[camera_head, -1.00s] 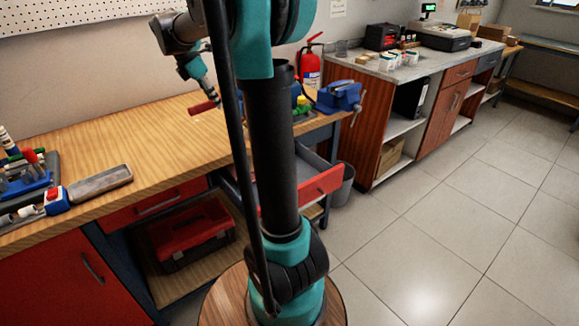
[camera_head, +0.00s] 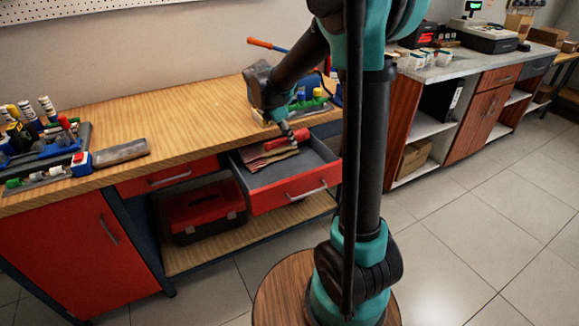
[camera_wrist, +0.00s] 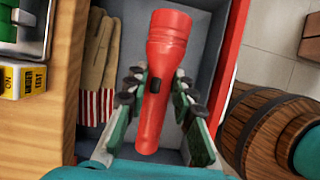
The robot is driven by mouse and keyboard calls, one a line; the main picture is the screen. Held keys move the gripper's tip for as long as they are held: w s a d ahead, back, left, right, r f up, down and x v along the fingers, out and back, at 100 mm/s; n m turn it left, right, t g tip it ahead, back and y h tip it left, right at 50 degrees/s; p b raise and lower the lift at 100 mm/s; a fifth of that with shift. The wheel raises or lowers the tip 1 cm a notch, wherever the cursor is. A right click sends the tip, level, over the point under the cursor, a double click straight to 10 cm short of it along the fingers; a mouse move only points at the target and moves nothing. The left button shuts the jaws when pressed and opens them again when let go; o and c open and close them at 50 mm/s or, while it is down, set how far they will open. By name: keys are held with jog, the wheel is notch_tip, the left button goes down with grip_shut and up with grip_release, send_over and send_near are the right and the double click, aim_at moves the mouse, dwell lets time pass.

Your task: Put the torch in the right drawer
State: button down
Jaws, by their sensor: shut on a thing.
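A red torch (camera_wrist: 168,42) with a dark switch lies lengthwise between the fingers of my gripper (camera_wrist: 158,92) in the wrist view. The gripper is shut on it. In the head view my gripper (camera_head: 289,136) holds the torch over the open right drawer (camera_head: 264,180), which has a red front and grey inside. The wrist view shows the torch above the grey drawer floor, with the red drawer front (camera_wrist: 236,45) to its right. Work gloves (camera_wrist: 98,55) with striped cuffs lie inside along the left part of the drawer.
The wooden bench (camera_head: 185,125) carries a flat grey block (camera_head: 121,152) and tool holders. A red left drawer (camera_head: 168,178) is shut. A red toolbox (camera_head: 207,208) sits on the shelf below.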

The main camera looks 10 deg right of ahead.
aim_at(276, 145)
notch_tip(276, 145, down, 13)
jog(key=shift+f, duration=0.15)
dwell(0.4)
jog(key=shift+f, duration=0.1)
jog(key=c, duration=1.3)
grip_release()
jog(key=v, duration=1.2)
jog(key=shift+a, duration=0.1)
